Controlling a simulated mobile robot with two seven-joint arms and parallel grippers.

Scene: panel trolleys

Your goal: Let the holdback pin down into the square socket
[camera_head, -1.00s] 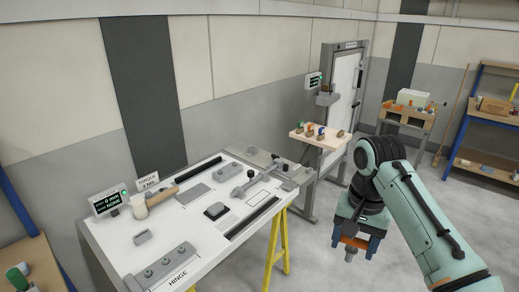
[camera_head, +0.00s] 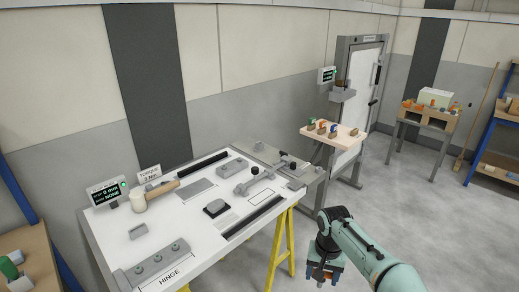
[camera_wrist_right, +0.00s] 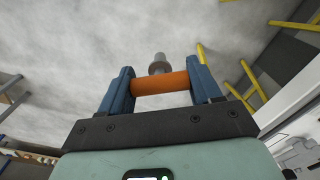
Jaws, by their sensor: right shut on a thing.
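The holdback pin, an orange bar (camera_wrist_right: 160,84) with a grey stepped shank (camera_wrist_right: 158,62), is held crosswise between the blue fingers of my right gripper (camera_wrist_right: 163,85). In the head view, my right gripper (camera_head: 324,274) hangs over the floor in front of the trolley, near the bottom edge, apart from the bench. The shank is hard to make out there. I cannot pick out the square socket for certain; a grey fixture plate (camera_head: 268,152) with small raised parts lies at the trolley's far right end. My left gripper is not in view.
The white trolley top (camera_head: 190,222) holds a hinge block (camera_head: 152,264), a mallet (camera_head: 155,193), a black-topped block (camera_head: 215,208) and a display (camera_head: 107,191). Yellow legs (camera_head: 280,245) stand near my right arm. A small wooden shelf (camera_head: 335,134) with blocks stands beyond. Open floor lies right.

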